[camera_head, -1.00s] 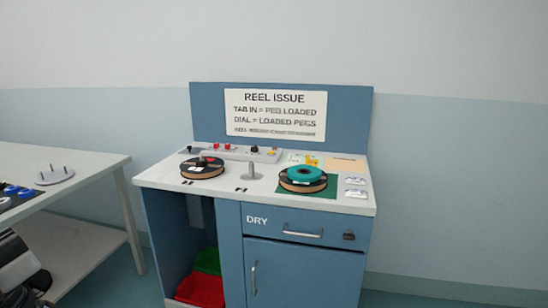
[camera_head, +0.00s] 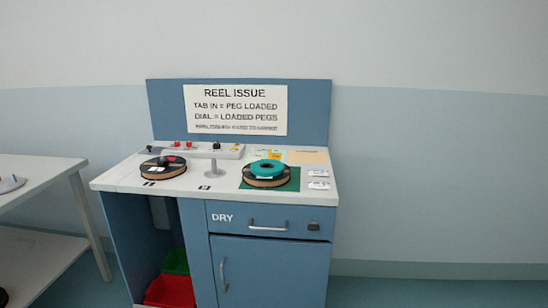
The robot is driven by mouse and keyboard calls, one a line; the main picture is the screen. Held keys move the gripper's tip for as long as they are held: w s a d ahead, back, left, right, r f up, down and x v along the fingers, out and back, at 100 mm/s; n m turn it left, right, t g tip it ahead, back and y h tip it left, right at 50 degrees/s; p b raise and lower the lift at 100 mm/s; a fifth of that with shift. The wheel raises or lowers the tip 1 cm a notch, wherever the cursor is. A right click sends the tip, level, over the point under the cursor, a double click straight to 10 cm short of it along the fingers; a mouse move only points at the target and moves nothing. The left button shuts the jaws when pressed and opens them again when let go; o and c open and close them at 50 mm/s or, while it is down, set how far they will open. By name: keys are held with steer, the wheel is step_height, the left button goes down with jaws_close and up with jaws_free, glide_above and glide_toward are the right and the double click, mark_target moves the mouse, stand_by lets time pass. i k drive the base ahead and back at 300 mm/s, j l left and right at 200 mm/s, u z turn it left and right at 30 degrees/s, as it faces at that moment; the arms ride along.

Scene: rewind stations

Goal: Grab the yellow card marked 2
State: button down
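A small yellow card (camera_head: 276,154) lies on the white counter top (camera_head: 120,180) of the blue station, behind the teal-topped reel (camera_head: 267,172). It is too small for me to read any mark on it. The reel stands in front of it and may hide part of it. My gripper is not in view.
A black reel (camera_head: 163,166) sits at the counter's left, and a bare peg (camera_head: 213,165) stands mid-counter. White labels (camera_head: 318,178) lie at the right. Red (camera_head: 171,291) and green (camera_head: 175,262) bins sit below. A white table (camera_head: 40,172) stands left. The floor at right is clear.

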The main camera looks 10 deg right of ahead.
mark_target(272, 156)
steer(key=i+l+u, duration=0.1)
steer(key=i+l, duration=0.15)
steer(key=i, duration=0.3)
steer(key=i+l+u, duration=0.15)
steer(key=i+l, duration=0.15)
steer(key=i, duration=0.25)
steer(key=i+l+u, duration=0.1)
steer(key=i+l, duration=0.25)
steer(key=i, duration=0.7)
